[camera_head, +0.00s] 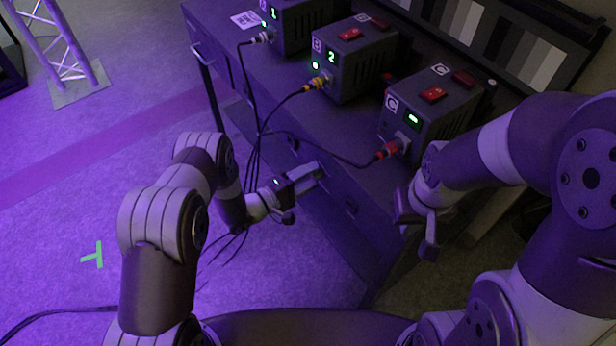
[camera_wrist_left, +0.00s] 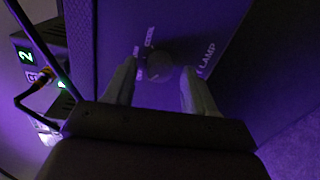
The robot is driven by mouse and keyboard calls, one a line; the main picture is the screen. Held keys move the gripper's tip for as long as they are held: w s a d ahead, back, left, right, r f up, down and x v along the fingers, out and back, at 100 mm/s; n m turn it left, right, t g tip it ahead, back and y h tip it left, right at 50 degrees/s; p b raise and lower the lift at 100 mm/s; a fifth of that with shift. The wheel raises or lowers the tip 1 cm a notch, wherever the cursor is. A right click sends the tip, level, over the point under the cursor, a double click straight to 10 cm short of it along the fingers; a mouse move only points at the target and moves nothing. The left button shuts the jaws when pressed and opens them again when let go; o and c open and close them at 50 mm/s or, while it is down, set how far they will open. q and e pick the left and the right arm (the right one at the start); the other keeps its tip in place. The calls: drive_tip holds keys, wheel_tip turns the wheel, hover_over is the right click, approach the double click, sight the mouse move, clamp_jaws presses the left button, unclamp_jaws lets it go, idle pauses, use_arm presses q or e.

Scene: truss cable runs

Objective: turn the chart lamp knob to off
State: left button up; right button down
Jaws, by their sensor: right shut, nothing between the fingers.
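A round dark knob (camera_wrist_left: 158,66) sits on a dark panel (camera_wrist_left: 225,35) in the left wrist view. Printed white words stand around it, one reading "LAMP"; the others are partly covered or hard to read. My left gripper (camera_wrist_left: 160,84) is open, one finger to each side of the knob; I cannot tell whether either touches it. In the head view my left gripper (camera_head: 312,174) is at the front face of the dark cabinet (camera_head: 335,225), and the knob is hidden there. My right gripper (camera_head: 428,248) is shut and empty, pointing down near the cabinet's right end.
Boxes marked B (camera_head: 345,65) and C (camera_head: 425,110), plus another (camera_head: 290,22), stand on the cabinet with red switches and plugged cables. Black cables (camera_head: 257,150) hang down the front beside my left arm. A metal handle (camera_head: 205,75) projects at left.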

use_arm(q)
drive_tip(key=v, duration=1.2)
drive_tip(key=shift+s+a, duration=0.15)
drive_tip(key=shift+a, duration=0.15)
